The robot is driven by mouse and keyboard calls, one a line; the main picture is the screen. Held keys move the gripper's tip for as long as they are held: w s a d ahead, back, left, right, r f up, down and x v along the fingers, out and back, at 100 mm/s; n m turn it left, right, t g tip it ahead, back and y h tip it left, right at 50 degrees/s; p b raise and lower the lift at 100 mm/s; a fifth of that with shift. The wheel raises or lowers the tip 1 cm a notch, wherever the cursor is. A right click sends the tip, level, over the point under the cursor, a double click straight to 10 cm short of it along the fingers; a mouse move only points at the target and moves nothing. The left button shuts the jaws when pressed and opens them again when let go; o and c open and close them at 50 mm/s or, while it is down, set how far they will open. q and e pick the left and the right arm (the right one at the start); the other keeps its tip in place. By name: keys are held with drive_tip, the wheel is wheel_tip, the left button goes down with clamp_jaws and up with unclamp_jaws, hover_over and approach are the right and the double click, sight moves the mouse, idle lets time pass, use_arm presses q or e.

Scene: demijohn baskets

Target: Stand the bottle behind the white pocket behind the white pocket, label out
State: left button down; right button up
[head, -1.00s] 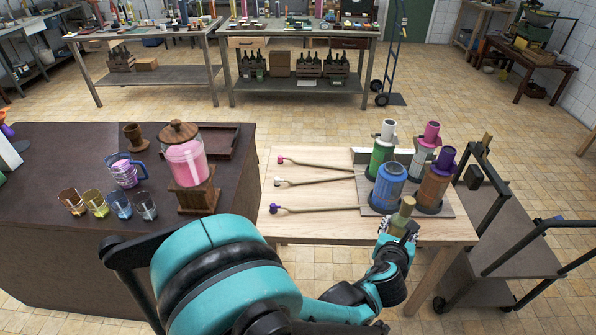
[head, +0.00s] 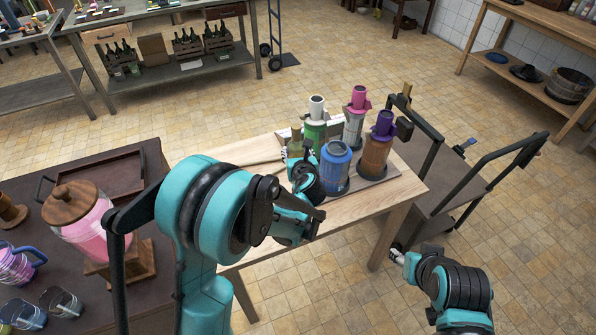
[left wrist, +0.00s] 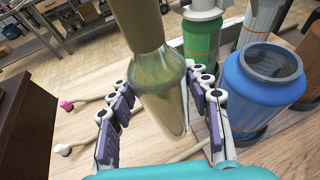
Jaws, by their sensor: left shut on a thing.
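My left gripper (left wrist: 160,88) is shut on an olive glass bottle (left wrist: 155,75) with a brownish upper part, held roughly upright. In the head view the bottle (head: 295,143) is left of the blue container (head: 335,167), partly hidden by my left gripper (head: 301,160). No label shows on it. A green container with a white collar (head: 316,116) stands behind the blue one. A grey one with a pink collar (head: 355,117) and a brown one with a purple collar (head: 377,143) stand to the right. My right gripper (head: 397,256) is low at the right, too small to read.
The containers share a grey board (head: 392,178) on a wooden table (head: 352,209). Sticks with pink (left wrist: 66,104) and white (left wrist: 62,149) ends lie left of the bottle. A cart (head: 450,187) stands at right. A dark counter with a pink jar (head: 85,222) is at left.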

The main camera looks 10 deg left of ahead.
use_arm(q)
wheel_tip(320, 180, down, 5)
drive_tip(key=shift+b, duration=0.75)
wheel_tip(320, 180, down, 3)
drive_tip(key=shift+a+r+b, duration=0.1)
drive_tip(key=shift+b, duration=0.4)
drive_tip(key=shift+r, duration=0.1)
drive_tip(key=c, duration=0.7)
unclamp_jaws()
